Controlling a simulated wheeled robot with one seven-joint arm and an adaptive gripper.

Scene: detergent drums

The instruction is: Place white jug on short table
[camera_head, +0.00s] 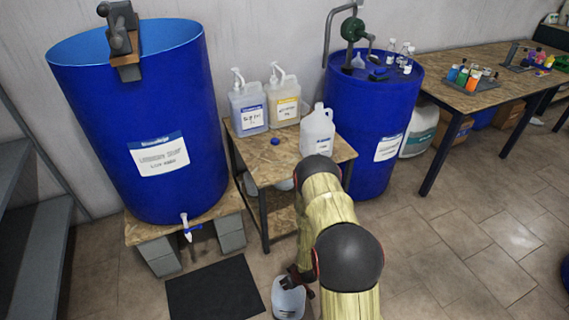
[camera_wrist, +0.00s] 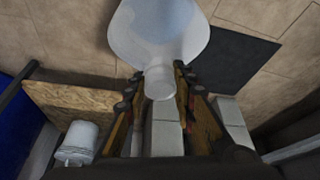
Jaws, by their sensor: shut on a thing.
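A white jug (camera_head: 289,301) hangs from my gripper (camera_head: 297,277), near the bottom edge of the head view. In the wrist view my gripper (camera_wrist: 160,95) is shut on the narrow neck of this white jug (camera_wrist: 158,32), whose body extends away from the fingers. The short table (camera_head: 280,171) has a wooden top and dark legs and stands beyond my arm, between two blue drums. A second white jug (camera_head: 317,131) with a handle stands at its right side. The wrist view also shows a wooden top (camera_wrist: 75,102) at left.
Two pump jugs (camera_head: 248,107) (camera_head: 286,100) and a blue cap (camera_head: 275,141) are on the short table. The large left drum (camera_head: 130,120) sits on a block-supported stand. A black mat (camera_head: 212,290) lies on the floor. The tabletop's front-left part is clear.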

